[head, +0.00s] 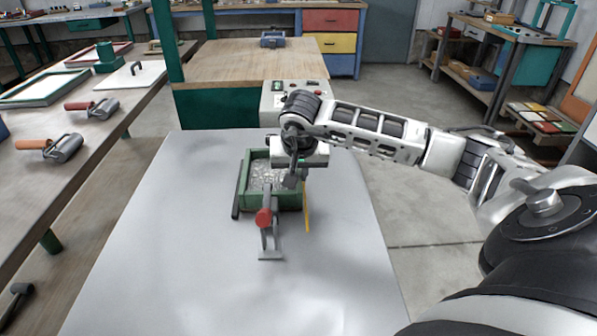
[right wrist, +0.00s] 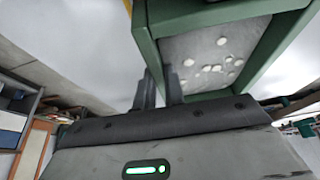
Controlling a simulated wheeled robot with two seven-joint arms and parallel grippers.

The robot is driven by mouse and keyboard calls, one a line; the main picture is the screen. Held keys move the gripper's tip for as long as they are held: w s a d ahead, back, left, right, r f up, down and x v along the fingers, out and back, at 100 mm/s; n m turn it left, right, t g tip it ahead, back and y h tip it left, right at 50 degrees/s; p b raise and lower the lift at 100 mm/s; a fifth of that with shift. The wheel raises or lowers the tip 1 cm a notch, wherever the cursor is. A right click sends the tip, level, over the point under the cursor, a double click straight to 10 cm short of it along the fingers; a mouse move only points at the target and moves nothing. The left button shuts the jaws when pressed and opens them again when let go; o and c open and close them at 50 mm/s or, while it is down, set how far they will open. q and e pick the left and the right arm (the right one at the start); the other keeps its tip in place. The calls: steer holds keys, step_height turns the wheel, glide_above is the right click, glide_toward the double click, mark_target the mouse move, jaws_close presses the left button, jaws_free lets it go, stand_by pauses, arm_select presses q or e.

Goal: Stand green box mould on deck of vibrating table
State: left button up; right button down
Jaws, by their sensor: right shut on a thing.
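The green box mould (head: 246,188) is open-topped, with grey, white-speckled material inside. It is upright over the pale grey deck (head: 150,250); I cannot tell whether its base touches the deck. My right gripper (head: 291,181) reaches down at its right side and is shut on its wall. In the right wrist view the fingers (right wrist: 158,88) meet the green mould (right wrist: 148,50), and the speckled inside shows. The arm hides the mould's far right corner. My left gripper is not in view.
A red-handled clamp (head: 264,217) stands at the mould's near side. A dark bar (head: 236,200) lies left of it and a yellow strip (head: 307,210) right. A control box (head: 295,92) stands behind. The near deck is clear.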

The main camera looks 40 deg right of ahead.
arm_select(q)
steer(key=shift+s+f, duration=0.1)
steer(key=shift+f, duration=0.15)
arm_select(e)
steer(key=shift+w, duration=0.1)
steer(key=c, duration=1.4)
jaws_free()
steer(key=shift+s+f, duration=0.2)
steer(key=shift+f, duration=0.05)
arm_select(q)
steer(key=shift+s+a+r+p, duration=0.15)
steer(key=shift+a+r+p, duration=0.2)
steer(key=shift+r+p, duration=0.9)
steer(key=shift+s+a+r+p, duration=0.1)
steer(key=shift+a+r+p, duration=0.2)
steer(key=shift+p, duration=1.7)
arm_select(e)
steer(key=v, duration=3.1)
steer(key=shift+r, duration=0.25)
steer(key=shift+a, duration=0.1)
